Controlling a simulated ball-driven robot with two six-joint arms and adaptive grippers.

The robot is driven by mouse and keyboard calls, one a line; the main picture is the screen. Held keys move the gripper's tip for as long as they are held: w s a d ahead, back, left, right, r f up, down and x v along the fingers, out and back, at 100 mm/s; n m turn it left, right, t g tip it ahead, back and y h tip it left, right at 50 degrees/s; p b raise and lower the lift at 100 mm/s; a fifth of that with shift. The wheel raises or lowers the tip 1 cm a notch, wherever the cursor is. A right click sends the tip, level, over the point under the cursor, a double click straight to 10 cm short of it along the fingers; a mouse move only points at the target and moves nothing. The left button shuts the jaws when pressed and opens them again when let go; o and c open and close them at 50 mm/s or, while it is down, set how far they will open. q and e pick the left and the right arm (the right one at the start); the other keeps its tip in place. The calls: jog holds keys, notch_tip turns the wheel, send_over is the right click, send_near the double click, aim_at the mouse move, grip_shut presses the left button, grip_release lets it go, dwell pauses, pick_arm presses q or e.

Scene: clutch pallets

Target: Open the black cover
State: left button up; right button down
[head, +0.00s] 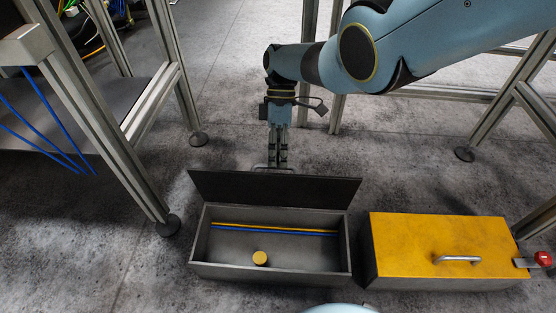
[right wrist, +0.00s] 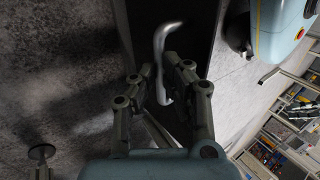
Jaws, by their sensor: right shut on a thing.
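The black cover (head: 310,190) stands raised, roughly upright, along the back edge of the grey box (head: 350,250). The box is open at the top, and its inside shows. My right gripper (head: 278,163) comes down behind the cover and is shut on its silver handle (head: 262,167). In the right wrist view the bent handle (right wrist: 160,45) lies between the fingertips (right wrist: 160,76), against the dark face of the cover (right wrist: 197,35). The fingers hide part of the handle. My left gripper is not in view.
Inside the box are a small yellow round piece (head: 260,258) and yellow and blue strips (head: 275,229). A second box with a yellow cover (head: 430,240) and a red knob (head: 543,259) stands to the right. Metal frame legs (head: 170,130) stand on both sides.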

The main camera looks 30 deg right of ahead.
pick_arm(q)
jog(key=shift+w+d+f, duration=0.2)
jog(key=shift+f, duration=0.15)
pick_arm(e)
jog(key=shift+s+a+f, duration=0.15)
jog(key=shift+s+f, duration=0.05)
jog(key=shift+f, duration=0.75)
jog(key=c, duration=1.4)
grip_release()
jog(key=shift+w+r, duration=0.1)
jog(key=shift+w, duration=0.1)
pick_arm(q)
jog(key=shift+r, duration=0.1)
pick_arm(e)
jog(key=shift+r, duration=0.1)
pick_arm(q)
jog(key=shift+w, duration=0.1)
pick_arm(e)
jog(key=shift+w, duration=0.1)
jog(key=v, duration=0.7)
jog(key=shift+w+r, duration=0.15)
